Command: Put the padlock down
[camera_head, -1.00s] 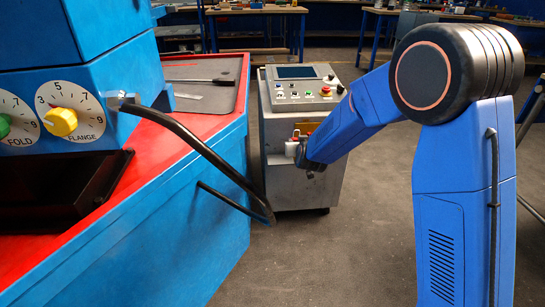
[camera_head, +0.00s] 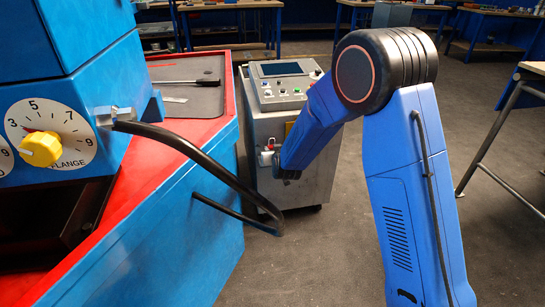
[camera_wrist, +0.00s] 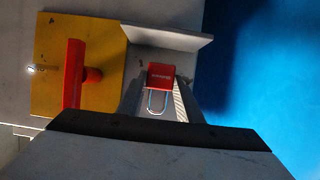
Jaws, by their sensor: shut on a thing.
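A red padlock (camera_wrist: 161,77) with a thin metal shackle shows in the wrist view. Its shackle points toward my wrist. My gripper (camera_wrist: 160,96) has its two grey fingers on either side of the padlock and is shut on it. A pale grey ledge or bracket (camera_wrist: 167,38) lies just beyond the padlock; whether they touch I cannot tell.
Left of the padlock is a yellow plate (camera_wrist: 47,88) with a red handle (camera_wrist: 74,75). In the head view, a blue machine with a red top (camera_head: 190,230) and a bent black bar (camera_head: 215,170) stand left of my arm. Floor at right is clear before a table.

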